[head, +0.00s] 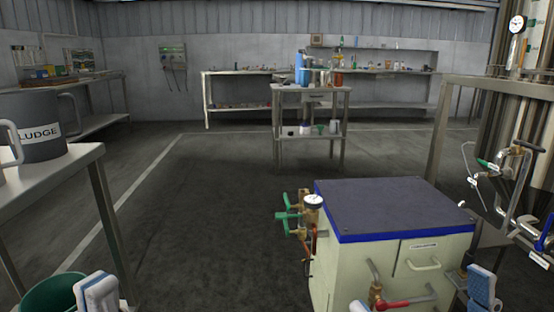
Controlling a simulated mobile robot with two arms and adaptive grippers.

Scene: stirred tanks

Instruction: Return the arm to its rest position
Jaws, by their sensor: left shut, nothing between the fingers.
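My left gripper (98,290) shows only in part, as a pale block with blue sides at the lower left edge, next to a green bucket (45,297). It is shut and holds nothing that I can see. Most of the arm behind it is out of the picture. A similar blue-and-white part (482,285) shows at the lower right, beside the cream cabinet (335,268). I cannot make out my right gripper's fingers there.
The cream cabinet has a dark blue top (395,206), a gauge (312,201), green-handled valves and a red handle (408,302). A table (55,178) with a grey jug (38,128) stands left. Pipework (510,175) is at right. The middle floor (210,230) is clear.

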